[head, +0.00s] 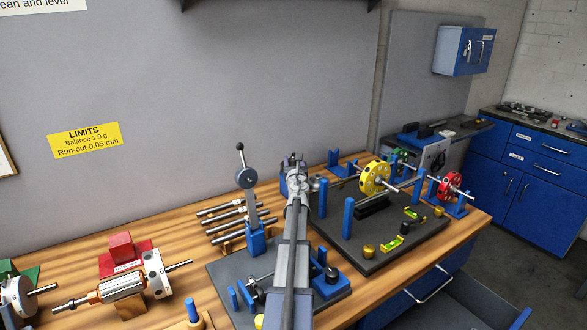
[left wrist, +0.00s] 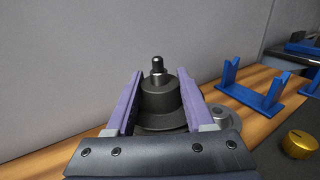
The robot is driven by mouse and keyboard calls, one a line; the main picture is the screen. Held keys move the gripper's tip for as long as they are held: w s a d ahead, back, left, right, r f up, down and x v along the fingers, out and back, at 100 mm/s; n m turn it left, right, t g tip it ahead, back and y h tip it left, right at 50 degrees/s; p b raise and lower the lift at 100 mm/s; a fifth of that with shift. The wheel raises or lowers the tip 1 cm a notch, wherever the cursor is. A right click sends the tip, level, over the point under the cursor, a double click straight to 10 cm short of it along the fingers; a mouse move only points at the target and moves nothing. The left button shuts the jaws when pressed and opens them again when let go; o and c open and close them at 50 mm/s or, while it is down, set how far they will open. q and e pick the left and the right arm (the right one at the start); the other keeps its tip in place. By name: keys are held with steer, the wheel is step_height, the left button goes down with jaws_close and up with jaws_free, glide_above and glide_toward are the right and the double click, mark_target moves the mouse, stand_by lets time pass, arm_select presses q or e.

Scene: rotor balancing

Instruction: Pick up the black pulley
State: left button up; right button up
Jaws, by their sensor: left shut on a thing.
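The black pulley (left wrist: 160,104) shows in the left wrist view as a dark, stepped round body with a narrow shiny black knob on top. It stands upright between the lilac fingers of my left gripper (left wrist: 160,90), which is shut on it. In the head view my left gripper (head: 293,163) is at the back of the wooden table, close to the grey wall. There the arm and fingers hide most of the pulley. Whether its base touches the table cannot be told. My right gripper is not in view.
A balancing stand on a dark plate (head: 372,262) carries a yellow disc (head: 375,178) right of my arm. Blue V-supports (left wrist: 255,92) and a brass knob (left wrist: 299,143) lie to the right. Left are several metal shafts (head: 222,208) and a lever press (head: 246,180).

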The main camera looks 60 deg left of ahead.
arm_select(q)
jaws_close()
stand_by(0.6)
steer(key=shift+a+r+p, duration=0.1)
steer(key=shift+r+p, duration=0.25)
steer(key=shift+p, duration=0.1)
step_height(320, 180, up, 9)
steer(key=p, duration=0.9)
steer(key=shift+r, duration=0.15)
